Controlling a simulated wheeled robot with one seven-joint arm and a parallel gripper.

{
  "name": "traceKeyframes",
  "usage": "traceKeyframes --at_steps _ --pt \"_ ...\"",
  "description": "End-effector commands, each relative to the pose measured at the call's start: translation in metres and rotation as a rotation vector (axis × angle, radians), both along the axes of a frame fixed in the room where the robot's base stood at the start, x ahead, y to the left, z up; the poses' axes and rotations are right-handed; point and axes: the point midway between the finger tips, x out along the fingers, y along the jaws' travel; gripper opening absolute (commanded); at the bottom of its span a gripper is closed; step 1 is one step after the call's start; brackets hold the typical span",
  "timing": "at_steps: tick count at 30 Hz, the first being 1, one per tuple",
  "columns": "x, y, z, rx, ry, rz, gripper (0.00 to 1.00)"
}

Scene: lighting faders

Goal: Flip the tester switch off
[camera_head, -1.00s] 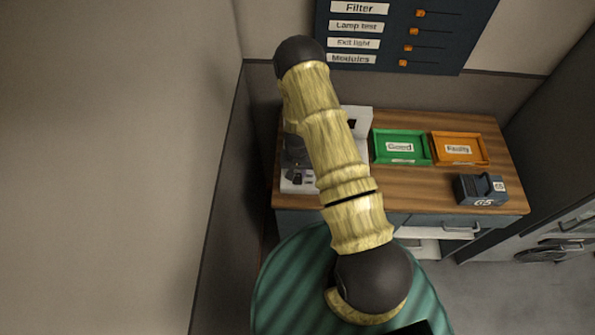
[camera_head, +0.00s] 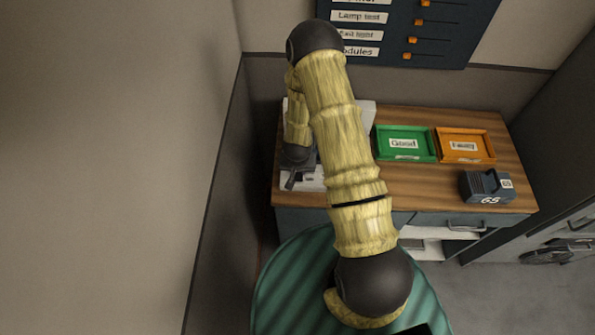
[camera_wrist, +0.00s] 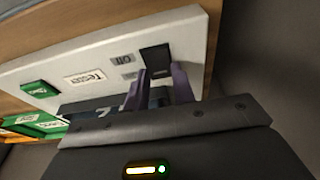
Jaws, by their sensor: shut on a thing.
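The tester (camera_wrist: 190,35) is a white box; in the wrist view its face carries a "Tester" label (camera_wrist: 85,77) and an "Off" label (camera_wrist: 123,59). The dark tester switch (camera_wrist: 155,54) sits beside the "Off" label. My gripper (camera_wrist: 160,72) has its two purple fingertips at the switch's lower end, one on each side, and is shut on it. The lever itself is mostly hidden, so its position is unclear. A blue-grey part with a pale marking (camera_wrist: 92,107) lies behind the fingers. In the head view the tester (camera_head: 312,184) is largely covered by my arm.
The wooden desk (camera_head: 430,190) holds a green "Good" tray (camera_head: 404,157), an orange "Faulty" tray (camera_head: 466,159) and a blue-grey module marked 65 (camera_head: 474,190). A dark wall panel (camera_head: 470,40) with orange sliders hangs above. A wall is close on the left.

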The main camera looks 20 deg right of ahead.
Motion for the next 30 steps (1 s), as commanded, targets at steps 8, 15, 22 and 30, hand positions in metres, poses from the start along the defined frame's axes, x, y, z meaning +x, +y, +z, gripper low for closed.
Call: traceKeyframes --at_steps 8,15,22,30 --pt "-0.002 0.001 -0.001 0.0 -0.001 0.0 0.03" --pt "-0.001 -0.001 0.0 -0.001 -0.002 -0.003 0.47" --pt "-0.001 0.0 0.001 -0.001 -0.003 -0.001 0.47" --pt "-0.004 0.003 0.018 0.0 -0.005 0.003 0.47"
